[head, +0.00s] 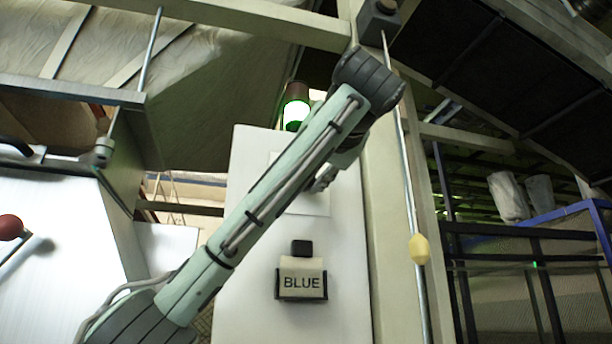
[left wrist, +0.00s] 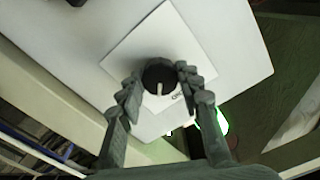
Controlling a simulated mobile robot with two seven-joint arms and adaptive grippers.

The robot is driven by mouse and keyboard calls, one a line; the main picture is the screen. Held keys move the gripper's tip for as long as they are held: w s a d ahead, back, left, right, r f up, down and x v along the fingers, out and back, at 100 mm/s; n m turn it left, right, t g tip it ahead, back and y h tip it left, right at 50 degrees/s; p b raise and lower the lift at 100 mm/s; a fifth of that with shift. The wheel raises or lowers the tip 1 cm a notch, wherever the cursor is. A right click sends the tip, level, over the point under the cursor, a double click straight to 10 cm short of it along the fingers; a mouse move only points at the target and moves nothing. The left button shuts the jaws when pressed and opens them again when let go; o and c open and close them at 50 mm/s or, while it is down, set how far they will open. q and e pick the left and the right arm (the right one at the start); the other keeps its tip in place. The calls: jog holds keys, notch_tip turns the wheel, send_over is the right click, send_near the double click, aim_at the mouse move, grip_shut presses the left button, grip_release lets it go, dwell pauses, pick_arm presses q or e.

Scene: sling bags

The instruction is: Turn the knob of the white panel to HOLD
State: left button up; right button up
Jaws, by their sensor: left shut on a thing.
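The white panel (head: 345,245) stands upright in the middle of the head view. It carries a paler square plate (left wrist: 187,38), seen in the left wrist view. A round black knob (left wrist: 159,72) with a white pointer line sits on this plate. The pointer is toward the bottom of that view, and a small dark label there is partly covered and hard to read. My left gripper (left wrist: 157,79) has its two fingers on opposite sides of the knob and is shut on it. In the head view my left arm hides the knob. My right gripper is not in view.
A card reading BLUE (head: 302,283) sits in a black holder low on the panel. A lit green lamp (head: 295,113) is at the panel's top. A beige post (head: 382,210) and a cord with a yellow handle (head: 419,250) stand right of the panel. A red ball knob (head: 10,227) is far left.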

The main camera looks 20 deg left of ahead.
pick_arm(q)
jog(key=m, duration=0.9)
jog(key=shift+m, duration=0.4)
dwell(0.4)
jog(key=o, duration=1.2)
jog(key=shift+c, duration=0.2)
jog(key=shift+r, duration=0.1)
